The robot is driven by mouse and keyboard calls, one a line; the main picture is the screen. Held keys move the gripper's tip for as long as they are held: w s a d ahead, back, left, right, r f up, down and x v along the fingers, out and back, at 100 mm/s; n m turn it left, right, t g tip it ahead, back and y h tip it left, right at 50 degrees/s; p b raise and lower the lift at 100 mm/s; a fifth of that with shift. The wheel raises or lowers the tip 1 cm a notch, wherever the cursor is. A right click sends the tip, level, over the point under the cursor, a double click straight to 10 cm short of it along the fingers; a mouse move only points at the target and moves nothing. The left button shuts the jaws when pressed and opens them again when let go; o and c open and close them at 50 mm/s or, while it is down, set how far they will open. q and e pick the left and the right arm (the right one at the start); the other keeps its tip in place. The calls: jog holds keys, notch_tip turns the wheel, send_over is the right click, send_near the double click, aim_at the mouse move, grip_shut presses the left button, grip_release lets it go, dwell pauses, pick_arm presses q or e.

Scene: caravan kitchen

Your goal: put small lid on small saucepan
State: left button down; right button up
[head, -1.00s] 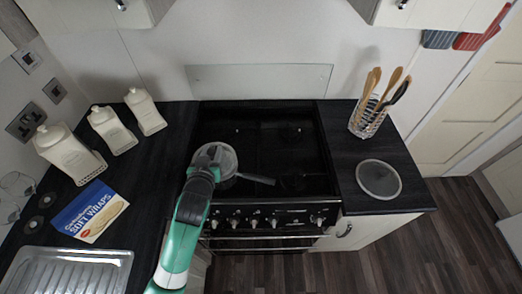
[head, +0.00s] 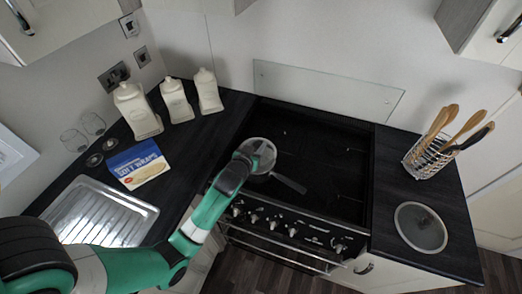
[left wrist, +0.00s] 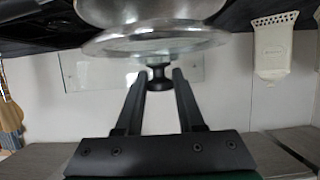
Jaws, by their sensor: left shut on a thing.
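The small lid, glass with a metal rim, is in the left wrist view (left wrist: 205,42) and over the saucepan in the head view (head: 263,147). My left gripper (left wrist: 160,80) is shut on its black knob. The small saucepan (left wrist: 140,12) is metal and stands on the hob; its handle (head: 290,183) points to the lower right in the head view. The left wrist view is upside down, with the pan just beyond the lid. I cannot tell whether the lid rests on the rim or hovers slightly above it. My right gripper is not in view.
Canisters (head: 175,101), a soft wraps box (head: 138,164) and the sink drainer (head: 100,212) are on the left counter. The hob (head: 325,160) is otherwise clear.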

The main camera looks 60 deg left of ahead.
pick_arm(q)
notch_tip(320, 180, down, 3)
jog(key=shift+r+b, duration=0.2)
jog(key=shift+b, duration=0.35)
jog(key=shift+s+d+f, duration=0.1)
jog(key=shift+d, duration=0.05)
jog(key=shift+r, duration=0.2)
jog(key=shift+f, duration=0.4)
jog(key=c, duration=0.5)
grip_release()
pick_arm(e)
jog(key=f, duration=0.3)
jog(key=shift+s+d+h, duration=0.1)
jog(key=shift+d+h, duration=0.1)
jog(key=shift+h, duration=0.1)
pick_arm(q)
jog(key=shift+r, duration=0.15)
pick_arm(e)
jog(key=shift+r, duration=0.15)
